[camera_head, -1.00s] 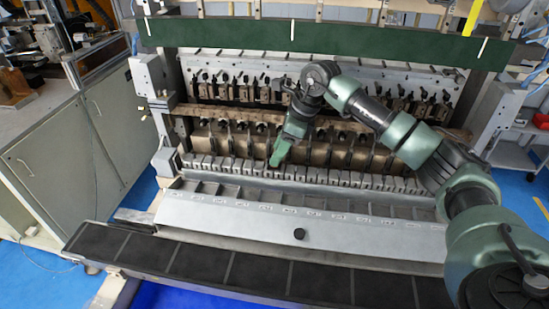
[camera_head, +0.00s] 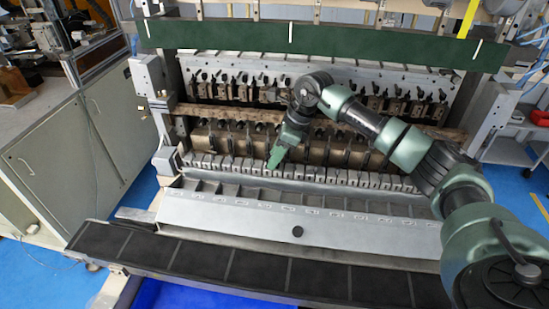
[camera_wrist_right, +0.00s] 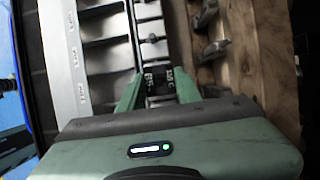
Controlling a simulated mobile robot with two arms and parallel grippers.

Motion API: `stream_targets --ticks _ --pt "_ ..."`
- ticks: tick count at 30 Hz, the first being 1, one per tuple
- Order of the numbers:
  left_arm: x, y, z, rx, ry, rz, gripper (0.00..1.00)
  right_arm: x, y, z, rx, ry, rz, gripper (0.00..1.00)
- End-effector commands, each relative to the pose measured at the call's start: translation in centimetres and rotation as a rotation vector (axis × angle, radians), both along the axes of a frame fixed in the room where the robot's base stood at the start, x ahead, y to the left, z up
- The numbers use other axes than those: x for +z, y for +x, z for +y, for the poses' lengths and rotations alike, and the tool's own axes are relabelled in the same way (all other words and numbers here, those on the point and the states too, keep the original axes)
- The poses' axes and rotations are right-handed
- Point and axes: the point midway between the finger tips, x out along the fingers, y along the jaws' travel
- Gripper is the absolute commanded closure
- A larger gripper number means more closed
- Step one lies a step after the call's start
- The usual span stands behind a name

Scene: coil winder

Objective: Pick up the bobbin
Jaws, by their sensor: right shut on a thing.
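My right gripper (camera_head: 273,163) reaches down to the row of small metal blocks (camera_head: 330,175) along the front of the coil winder. In the right wrist view its two green fingers (camera_wrist_right: 158,90) are shut on a small dark piece (camera_wrist_right: 158,76) with pale marks, which seems to be the bobbin. Only its upper part shows between the fingers; the rest is hidden. In the head view the arm and fingers cover it. I cannot tell whether it is clear of the blocks. My left gripper is not in view.
A black segmented ledge (camera_head: 200,257) runs along the near edge. Rows of dark spindles (camera_head: 235,130) stand behind my gripper. A green beam (camera_head: 230,33) crosses above.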

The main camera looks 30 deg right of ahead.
Motion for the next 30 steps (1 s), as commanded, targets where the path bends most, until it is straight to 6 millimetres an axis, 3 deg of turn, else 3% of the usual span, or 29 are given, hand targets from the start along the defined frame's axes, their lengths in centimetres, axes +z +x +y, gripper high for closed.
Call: stream_targets --ticks 10,17,24,30 --pt "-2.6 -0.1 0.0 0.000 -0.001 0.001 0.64 3.4 0.3 -0.1 -0.002 -0.001 -0.013 1.00" --pt "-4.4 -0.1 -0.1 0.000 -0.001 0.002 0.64 3.1 -3.9 2.9 0.005 -0.003 -0.007 1.00" --pt "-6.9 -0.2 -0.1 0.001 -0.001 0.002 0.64 3.0 -9.5 7.2 0.005 -0.001 -0.007 1.00" --pt "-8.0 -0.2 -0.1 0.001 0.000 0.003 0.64 3.3 -12.7 9.6 0.002 -0.001 -0.006 1.00"
